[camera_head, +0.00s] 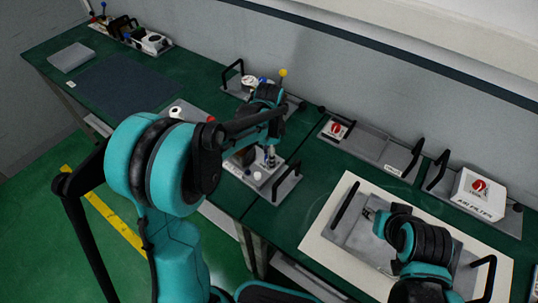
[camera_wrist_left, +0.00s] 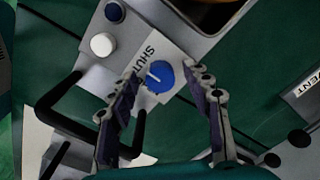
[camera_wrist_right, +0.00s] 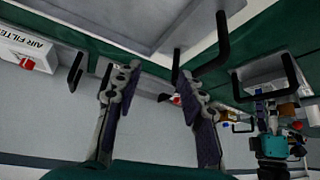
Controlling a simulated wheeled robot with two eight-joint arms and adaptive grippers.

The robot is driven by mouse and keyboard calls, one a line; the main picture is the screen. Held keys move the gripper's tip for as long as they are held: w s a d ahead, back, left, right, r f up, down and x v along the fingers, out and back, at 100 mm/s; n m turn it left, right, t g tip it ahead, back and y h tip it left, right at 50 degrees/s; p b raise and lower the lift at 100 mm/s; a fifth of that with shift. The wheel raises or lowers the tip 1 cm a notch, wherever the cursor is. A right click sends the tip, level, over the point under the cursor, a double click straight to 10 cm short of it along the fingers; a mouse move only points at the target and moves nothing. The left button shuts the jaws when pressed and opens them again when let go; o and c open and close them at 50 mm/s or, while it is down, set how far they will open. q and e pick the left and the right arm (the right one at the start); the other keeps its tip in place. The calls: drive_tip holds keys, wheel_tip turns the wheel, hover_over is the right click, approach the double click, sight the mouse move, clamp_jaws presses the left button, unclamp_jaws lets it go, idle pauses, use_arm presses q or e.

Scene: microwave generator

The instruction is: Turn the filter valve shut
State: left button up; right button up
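In the head view my left gripper (camera_head: 268,158) is over the middle fixture, and the knob is hidden there. A white AIR FILTER box (camera_head: 477,197) with a red knob (camera_head: 479,185) stands at the right. My right gripper (camera_wrist_right: 155,82) is open and empty.
Black handles rise beside the middle fixture (camera_head: 286,182). A grey plate (camera_head: 345,232) with black handles lies on a cream board under my right arm. Another panel with a red knob (camera_head: 336,129) stands near the wall. A dark mat (camera_head: 125,88) lies clear at left.

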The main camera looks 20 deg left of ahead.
use_arm(q)
drive_tip(key=shift+r, duration=0.1)
wheel_tip(320, 180, up, 12)
idle(0.5)
drive_tip(key=shift+s, duration=0.15)
idle(0.3)
